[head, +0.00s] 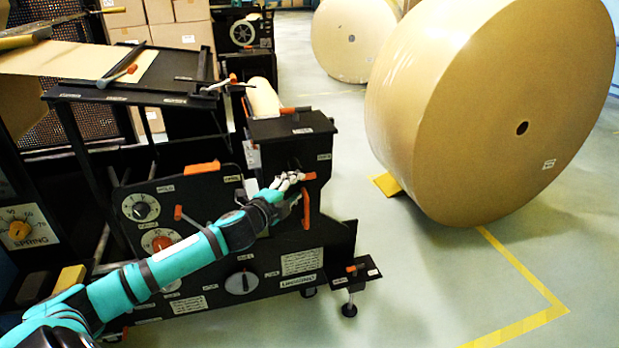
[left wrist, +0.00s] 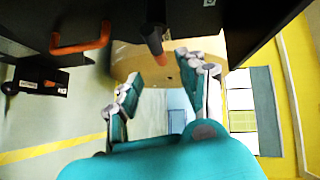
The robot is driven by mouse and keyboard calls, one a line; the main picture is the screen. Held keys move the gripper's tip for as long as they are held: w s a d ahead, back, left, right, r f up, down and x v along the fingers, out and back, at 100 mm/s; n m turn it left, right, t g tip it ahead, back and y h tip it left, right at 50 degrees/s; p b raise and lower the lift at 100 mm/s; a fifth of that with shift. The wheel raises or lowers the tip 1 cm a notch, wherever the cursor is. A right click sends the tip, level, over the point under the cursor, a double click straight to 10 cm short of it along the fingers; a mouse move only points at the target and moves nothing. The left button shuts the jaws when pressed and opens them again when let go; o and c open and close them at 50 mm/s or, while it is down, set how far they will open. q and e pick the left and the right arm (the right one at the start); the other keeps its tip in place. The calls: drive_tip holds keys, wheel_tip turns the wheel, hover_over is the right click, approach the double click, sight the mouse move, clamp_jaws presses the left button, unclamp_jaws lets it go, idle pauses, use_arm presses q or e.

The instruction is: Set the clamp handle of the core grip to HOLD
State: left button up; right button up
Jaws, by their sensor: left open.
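A dark lever with an orange end, which looks like the clamp handle (head: 308,176), sticks out of the black machine's front block beside my left gripper (head: 287,181). In the left wrist view the lever (left wrist: 155,40) points down from the top, near the gap between the fingers of my left gripper (left wrist: 158,78). These fingers are spread and hold nothing; whether one touches the lever I cannot tell. The small labels around it are too small to read, so its setting is unclear. My right gripper is not in view.
An orange loop handle (head: 306,210) hangs just below the lever; it also shows in the left wrist view (left wrist: 85,46). A small black stand (head: 354,274) juts out at floor level. A large kraft roll (head: 490,110) stands to the right.

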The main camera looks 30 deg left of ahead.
sight(307, 178)
use_arm(q)
drive_tip(key=w, duration=0.5)
drive_tip(key=w+f, duration=0.1)
drive_tip(key=w, duration=0.1)
drive_tip(key=shift+w+a, duration=0.25)
drive_tip(key=shift+w, duration=0.05)
drive_tip(key=shift+w+f, duration=0.1)
drive_tip(key=shift+w, duration=0.3)
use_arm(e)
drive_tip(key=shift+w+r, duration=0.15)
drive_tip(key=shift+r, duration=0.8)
use_arm(q)
clamp_jaws()
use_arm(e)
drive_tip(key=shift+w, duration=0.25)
